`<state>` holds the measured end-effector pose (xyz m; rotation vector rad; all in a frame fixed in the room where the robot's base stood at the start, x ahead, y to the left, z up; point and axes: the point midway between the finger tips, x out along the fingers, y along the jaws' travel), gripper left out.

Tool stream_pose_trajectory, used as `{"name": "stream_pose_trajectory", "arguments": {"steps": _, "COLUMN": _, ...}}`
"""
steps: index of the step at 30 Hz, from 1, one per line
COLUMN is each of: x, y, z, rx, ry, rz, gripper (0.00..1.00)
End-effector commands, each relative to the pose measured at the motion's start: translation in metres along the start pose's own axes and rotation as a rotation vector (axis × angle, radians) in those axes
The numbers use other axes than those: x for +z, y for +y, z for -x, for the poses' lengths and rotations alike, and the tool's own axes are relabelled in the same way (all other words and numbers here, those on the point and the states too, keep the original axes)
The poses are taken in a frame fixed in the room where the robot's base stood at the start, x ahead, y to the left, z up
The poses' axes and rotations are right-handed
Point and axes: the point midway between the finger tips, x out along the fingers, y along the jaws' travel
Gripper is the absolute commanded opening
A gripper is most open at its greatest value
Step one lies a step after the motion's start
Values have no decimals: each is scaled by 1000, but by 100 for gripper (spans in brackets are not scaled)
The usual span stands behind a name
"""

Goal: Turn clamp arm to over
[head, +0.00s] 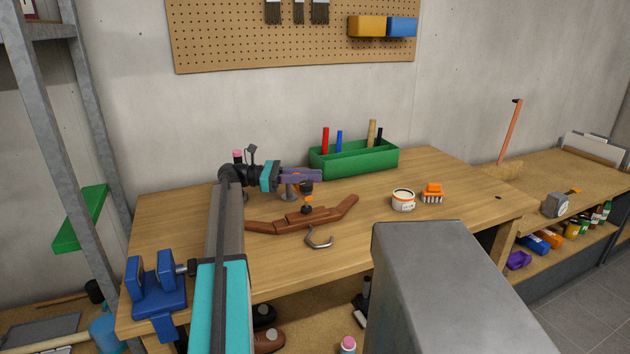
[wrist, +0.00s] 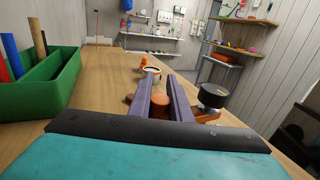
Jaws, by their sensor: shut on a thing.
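My gripper (head: 316,176) is above the back middle of the workbench, its purple fingers reaching right from the wrist. In the wrist view, the two fingers (wrist: 161,80) are a small gap apart, with an orange part, seemingly the clamp arm (wrist: 160,101), between them. A black knob (wrist: 213,95) stands beside the right finger, above more orange material. In the head view, the black knob (head: 306,187) with orange below sits just under the fingers. A brown curved wooden piece (head: 334,213) lies beneath it. The fingers hide much of the clamp, so its exact angle is unclear.
A green tray (head: 375,161) with upright tools stands close behind the gripper. A white jar (head: 403,201) and an orange brush (head: 432,194) are to the right. A metal hook (head: 320,240) lies in front. A blue vise (head: 157,290) is at the left front corner.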

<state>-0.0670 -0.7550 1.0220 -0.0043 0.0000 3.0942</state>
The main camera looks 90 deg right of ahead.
Motion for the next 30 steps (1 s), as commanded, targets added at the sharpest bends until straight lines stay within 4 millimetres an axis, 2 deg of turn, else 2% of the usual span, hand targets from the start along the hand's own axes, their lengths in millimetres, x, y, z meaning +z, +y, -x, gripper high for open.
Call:
{"name": "stream_pose_trajectory", "arguments": {"steps": 1, "x": 2, "y": 2, "z": 5, "rx": 7, "ry": -2, "rz": -2, "gripper": 0}}
{"name": "stream_pose_trajectory", "arguments": {"steps": 8, "x": 1, "y": 1, "z": 3, "rx": 2, "ry": -1, "rz": -1, "gripper": 0}}
{"name": "stream_pose_trajectory", "arguments": {"steps": 9, "x": 1, "y": 1, "z": 2, "rx": 2, "ry": -1, "rz": -1, "gripper": 19}}
{"name": "stream_pose_trajectory", "arguments": {"steps": 12, "x": 1, "y": 1, "z": 0, "rx": -1, "ry": -1, "rz": -1, "gripper": 36}}
{"name": "stream_pose_trajectory", "arguments": {"steps": 23, "x": 1, "y": 0, "z": -4, "rx": -8, "ry": 0, "rz": 0, "gripper": 36}}
{"name": "stream_pose_trajectory", "arguments": {"steps": 30, "x": 12, "y": 1, "z": -6, "rx": -9, "ry": 0, "rz": -1, "gripper": 36}}
